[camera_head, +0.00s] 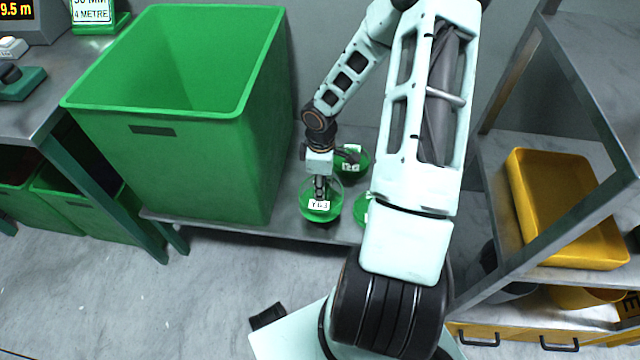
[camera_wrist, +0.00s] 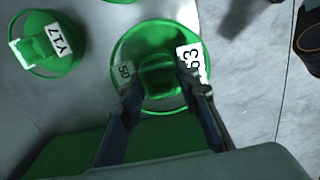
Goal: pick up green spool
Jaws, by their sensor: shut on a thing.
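A green spool (camera_head: 321,214) with a white label sits at the front of the low grey shelf in the head view, its upper part looking see-through. My gripper (camera_head: 320,188) reaches down into it from above. In the wrist view the same spool (camera_wrist: 157,38) shows as a round green flange with a hub in the middle. My gripper (camera_wrist: 160,84) is shut on it, one finger on each side of the hub. Two other green spools stand close by: one behind (camera_head: 352,170), and one to the right (camera_head: 361,208), partly hidden by my arm.
A tall green bin (camera_head: 180,165) stands on the shelf (camera_head: 285,222) just left of the spools. A steel table (camera_head: 30,120) is farther left. At right a rack holds a yellow tray (camera_head: 572,215). The floor in front is clear.

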